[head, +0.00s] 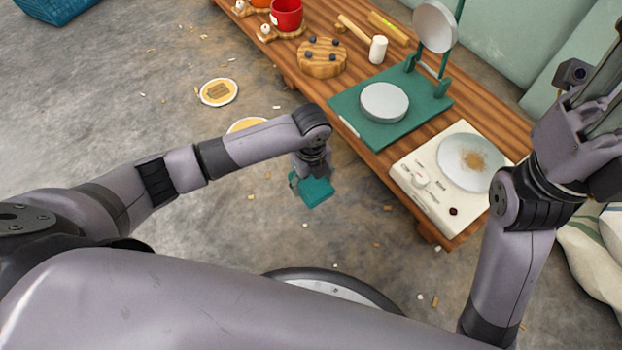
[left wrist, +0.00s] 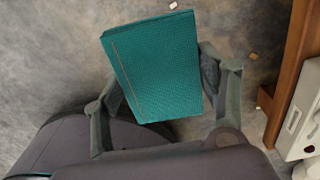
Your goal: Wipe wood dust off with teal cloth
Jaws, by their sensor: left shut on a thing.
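My left gripper (head: 308,180) is shut on the teal cloth (head: 317,193), a folded block-like pad. It holds the cloth above the floor, in front of the bench and apart from it. In the left wrist view the cloth (left wrist: 155,65) sits between the two fingers (left wrist: 165,100). A brown patch of wood dust (head: 473,160) lies on the round pale plate (head: 451,150) of a cream-coloured device (head: 424,198) at the near end of the bench. My right gripper (head: 603,100) is raised at the right; its fingertips run toward the frame edge and its opening is unclear.
Pale sacks (head: 590,240) lie at right. Small chips litter the floor.

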